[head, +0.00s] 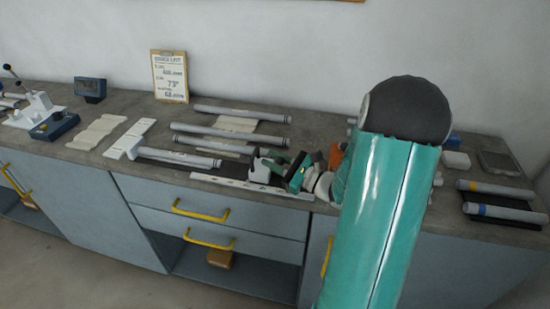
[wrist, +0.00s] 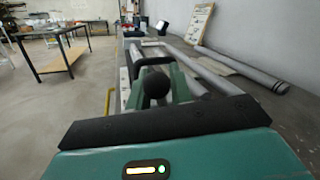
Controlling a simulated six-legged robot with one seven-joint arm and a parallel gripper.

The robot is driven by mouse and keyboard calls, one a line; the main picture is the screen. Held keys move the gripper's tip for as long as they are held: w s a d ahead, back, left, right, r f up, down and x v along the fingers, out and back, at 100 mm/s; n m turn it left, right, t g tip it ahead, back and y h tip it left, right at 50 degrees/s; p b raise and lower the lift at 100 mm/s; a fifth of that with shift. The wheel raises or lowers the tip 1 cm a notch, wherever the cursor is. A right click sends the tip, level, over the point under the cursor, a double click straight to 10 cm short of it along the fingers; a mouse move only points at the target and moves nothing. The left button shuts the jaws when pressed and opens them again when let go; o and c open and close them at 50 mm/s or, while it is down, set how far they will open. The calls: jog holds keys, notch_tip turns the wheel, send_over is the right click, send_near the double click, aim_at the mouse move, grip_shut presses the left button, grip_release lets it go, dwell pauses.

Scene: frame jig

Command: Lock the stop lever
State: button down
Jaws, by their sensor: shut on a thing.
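My gripper (head: 290,172) is low over the bench front, at the right part of the pale measuring rail (head: 240,184). A small white stop block (head: 259,173) sits on the rail just left of it. In the wrist view a round black knob, which I take to be the stop lever (wrist: 155,87), shows between the green fingers of my gripper (wrist: 160,80). The gripper is shut on it. The fingers hide most of the lever, and I cannot tell its angle or whether it is locked.
Several grey tubes (head: 230,129) lie on the bench behind the rail. A clipboard sign (head: 170,76) leans on the wall. A white lever device (head: 35,108) stands far left. Two more tubes (head: 500,200) lie at right. Yellow drawer handles (head: 200,210) stick out at the front.

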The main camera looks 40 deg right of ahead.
jog(key=shift+s+a+f+n+y, duration=0.1)
jog(key=shift+s+a+n+y, duration=0.1)
jog(key=shift+n, duration=0.4)
jog(key=shift+s+a+f+n+y, duration=0.1)
jog(key=shift+s+a+n+y, duration=0.1)
jog(key=shift+n, duration=0.4)
jog(key=c, duration=1.5)
grip_release()
jog(key=shift+s, duration=0.1)
jog(key=v, duration=0.7)
jog(key=shift+s, duration=0.1)
jog(key=shift+c, duration=0.4)
